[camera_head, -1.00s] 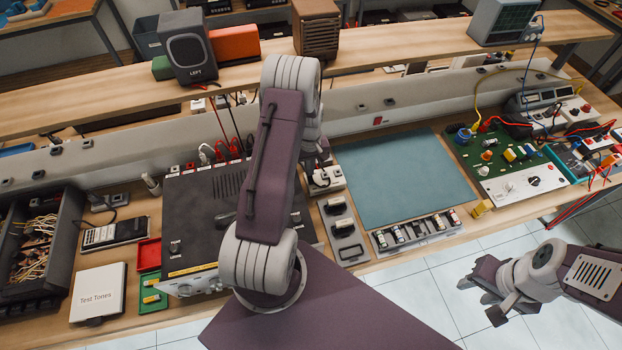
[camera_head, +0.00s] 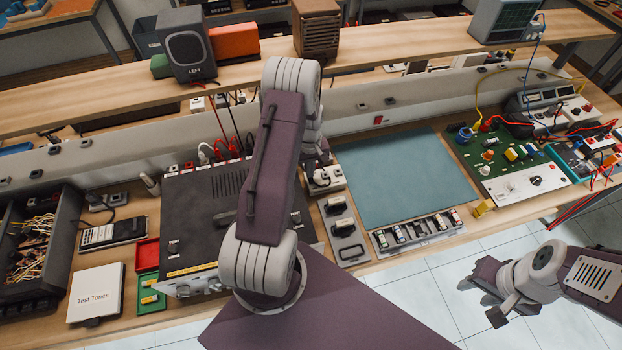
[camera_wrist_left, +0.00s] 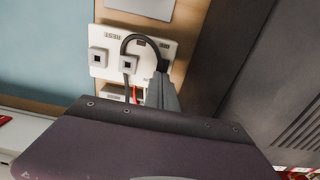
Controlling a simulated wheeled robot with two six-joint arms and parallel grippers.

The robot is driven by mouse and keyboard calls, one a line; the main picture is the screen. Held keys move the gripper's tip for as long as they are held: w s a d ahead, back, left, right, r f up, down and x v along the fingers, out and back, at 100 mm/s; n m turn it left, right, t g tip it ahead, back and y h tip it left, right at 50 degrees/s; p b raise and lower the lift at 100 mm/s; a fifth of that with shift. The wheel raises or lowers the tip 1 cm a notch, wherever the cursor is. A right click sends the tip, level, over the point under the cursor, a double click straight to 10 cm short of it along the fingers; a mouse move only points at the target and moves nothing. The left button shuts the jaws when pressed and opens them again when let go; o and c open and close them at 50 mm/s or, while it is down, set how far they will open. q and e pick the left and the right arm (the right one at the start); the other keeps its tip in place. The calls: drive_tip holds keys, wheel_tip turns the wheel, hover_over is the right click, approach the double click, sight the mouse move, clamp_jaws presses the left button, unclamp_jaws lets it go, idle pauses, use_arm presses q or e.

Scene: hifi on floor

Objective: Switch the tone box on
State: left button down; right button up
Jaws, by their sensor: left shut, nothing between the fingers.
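A white flat case labelled "Test Tones" (camera_head: 97,293) lies at the front left of the bench. No part is legibly labelled as the tone box itself. A small white switched unit (camera_head: 327,181) stands left of the blue-green mat; the left wrist view shows a white panel (camera_wrist_left: 106,41) with two square sockets or switches and a dark cable. My left gripper (camera_wrist_left: 163,88) is shut and empty, close over this panel's lower right edge; contact cannot be told. In the head view my arm mostly hides it. My right gripper (camera_head: 481,300) hangs over the floor, its opening unclear.
A large dark amplifier-like box (camera_head: 200,214) stands left of my left arm, partly hidden by it. A blue-green mat (camera_head: 402,177) lies clear on the bench. A green circuit board (camera_head: 490,152) with wires is at the right. A shelf (camera_head: 400,47) with speakers runs behind.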

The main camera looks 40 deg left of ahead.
use_arm(q)
drive_tip(key=shift+f, duration=0.25)
wheel_tip(320, 180, up, 7)
drive_tip(key=p, duration=0.5)
drive_tip(key=shift+r, duration=0.1)
idle(0.5)
